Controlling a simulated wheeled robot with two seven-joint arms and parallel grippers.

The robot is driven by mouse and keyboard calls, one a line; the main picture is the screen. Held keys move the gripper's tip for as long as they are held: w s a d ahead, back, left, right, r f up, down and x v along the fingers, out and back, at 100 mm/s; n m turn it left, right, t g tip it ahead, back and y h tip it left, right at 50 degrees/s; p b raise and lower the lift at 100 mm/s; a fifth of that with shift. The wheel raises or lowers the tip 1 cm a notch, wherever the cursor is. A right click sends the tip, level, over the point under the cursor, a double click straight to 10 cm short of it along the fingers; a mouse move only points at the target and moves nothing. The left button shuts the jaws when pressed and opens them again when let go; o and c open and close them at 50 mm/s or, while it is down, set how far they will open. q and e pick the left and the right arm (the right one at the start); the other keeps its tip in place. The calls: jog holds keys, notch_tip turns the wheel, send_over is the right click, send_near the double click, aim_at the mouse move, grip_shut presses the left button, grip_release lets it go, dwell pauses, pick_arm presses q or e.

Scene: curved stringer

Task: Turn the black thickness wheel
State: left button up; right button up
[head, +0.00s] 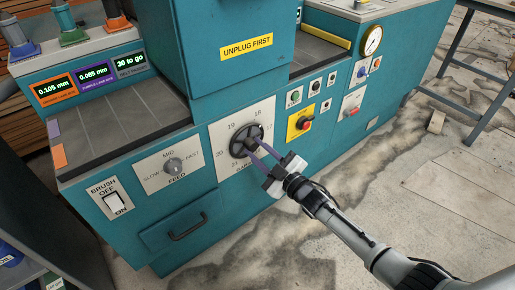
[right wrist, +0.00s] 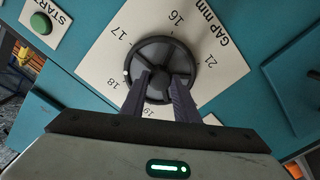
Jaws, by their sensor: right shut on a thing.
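The black thickness wheel (head: 238,136) is a spoked disc on a white dial plate (head: 228,167) on the front of the teal machine. In the right wrist view the wheel (right wrist: 149,46) shows close up, with numbers from 16 to 21 and "GAP mm" around it. A small pale mark on its rim lies near 18. My right gripper (head: 254,147) reaches the wheel from the lower right. Its two dark fingers (right wrist: 160,78) are shut on the wheel's middle, one on each side of the hub. The fingers hide part of the wheel's near side. My left gripper is not in view.
The feed knob (head: 173,166) and brush switch (head: 115,201) are left of the wheel. A red knob on a yellow plate (head: 303,124) and small buttons are to its right. A drawer handle (head: 188,228) juts out below. A green start button (right wrist: 41,23) is nearby.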

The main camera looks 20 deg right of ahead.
jog(key=m, duration=0.4)
jog(key=shift+m+p, duration=0.3)
jog(key=shift+m, duration=1.8)
jog(key=o, duration=1.1)
jog(key=shift+c, duration=0.2)
jog(key=p+v, duration=0.2)
jog(key=v, duration=0.8)
jog(key=shift+s, duration=0.2)
